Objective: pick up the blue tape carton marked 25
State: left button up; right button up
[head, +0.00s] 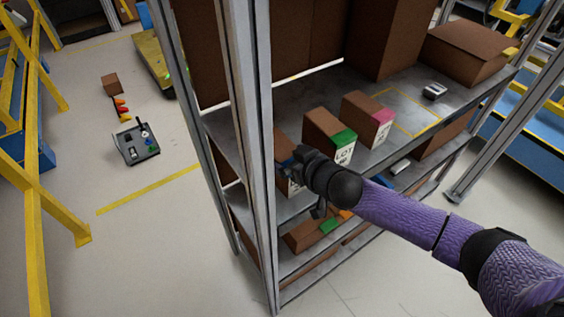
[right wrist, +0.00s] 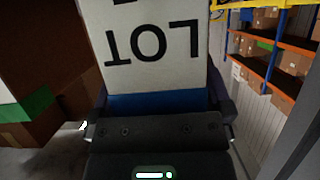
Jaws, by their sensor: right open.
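The blue-taped carton (head: 281,148) stands at the left end of the shelf in the head view, mostly hidden behind my right gripper (head: 299,166). In the right wrist view the carton's white label (right wrist: 150,45) reads LOT upside down, with a blue tape band (right wrist: 155,103) below it. No number 25 is readable. My right gripper is open, with its dark fingers on either side of the carton's taped end. I cannot tell whether they touch it. My left gripper is not in view.
A green-taped carton (head: 322,132) and a pink-taped carton (head: 364,119) stand to the right on the same shelf (head: 300,96). A metal post (head: 251,120) rises close left of the gripper. A yellow-outlined shelf area (head: 408,110) is mostly clear. More cartons lie on the shelf below.

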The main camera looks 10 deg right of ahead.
jog(key=shift+r, duration=0.15)
grip_shut()
